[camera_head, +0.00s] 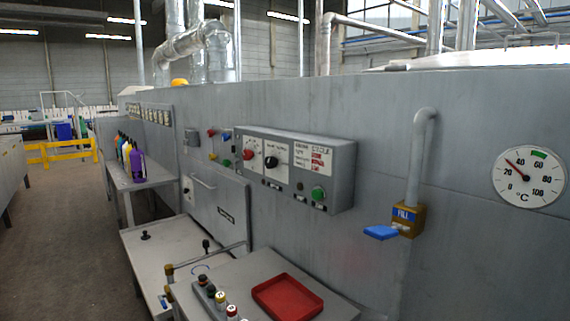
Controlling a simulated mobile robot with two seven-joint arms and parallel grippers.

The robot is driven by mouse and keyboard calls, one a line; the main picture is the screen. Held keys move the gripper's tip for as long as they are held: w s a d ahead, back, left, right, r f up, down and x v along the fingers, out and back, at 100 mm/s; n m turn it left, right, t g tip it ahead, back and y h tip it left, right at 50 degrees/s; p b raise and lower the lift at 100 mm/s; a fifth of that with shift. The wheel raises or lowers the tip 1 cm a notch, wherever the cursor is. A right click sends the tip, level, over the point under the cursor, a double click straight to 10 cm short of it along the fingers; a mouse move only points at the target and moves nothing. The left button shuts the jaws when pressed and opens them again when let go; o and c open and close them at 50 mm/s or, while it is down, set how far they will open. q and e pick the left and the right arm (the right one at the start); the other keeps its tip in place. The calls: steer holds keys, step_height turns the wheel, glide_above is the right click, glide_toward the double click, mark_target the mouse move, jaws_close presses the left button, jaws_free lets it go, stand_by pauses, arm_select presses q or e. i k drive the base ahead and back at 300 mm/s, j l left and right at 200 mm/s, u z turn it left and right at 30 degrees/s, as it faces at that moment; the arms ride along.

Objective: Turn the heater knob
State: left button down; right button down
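A grey control box (335,186) is mounted on the grey machine wall, near the middle of the head view. Its face has a black knob (271,161) on a white dial plate and a red knob (248,154) on another plate to its left. The printing is too small to tell which knob is the heater's. A green button (318,193) sits at the lower right of the box. A round temperature gauge (527,178) on the wall at right has its red needle a little above 20 °C. Neither of my grippers is in view.
Below the box, a grey table (245,268) holds a red tray (287,298) and several small capped cylinders. A pipe ends in a fill valve with a blue handle (381,232). Coloured bottles (137,163) stand on a shelf at left. Open floor (60,250) lies at left.

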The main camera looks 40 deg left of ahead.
mark_target(247, 154)
steer(key=u, duration=1.5)
steer(key=z, duration=0.6)
steer(key=i+j+z, duration=0.4)
steer(key=j, duration=0.25)
steer(key=j+z, duration=0.2)
steer(key=j, duration=0.2)
steer(key=i+j+z, duration=0.2)
steer(key=j, duration=0.2)
steer(key=j+z, duration=0.2)
steer(key=j, duration=0.2)
steer(key=i, duration=0.05)
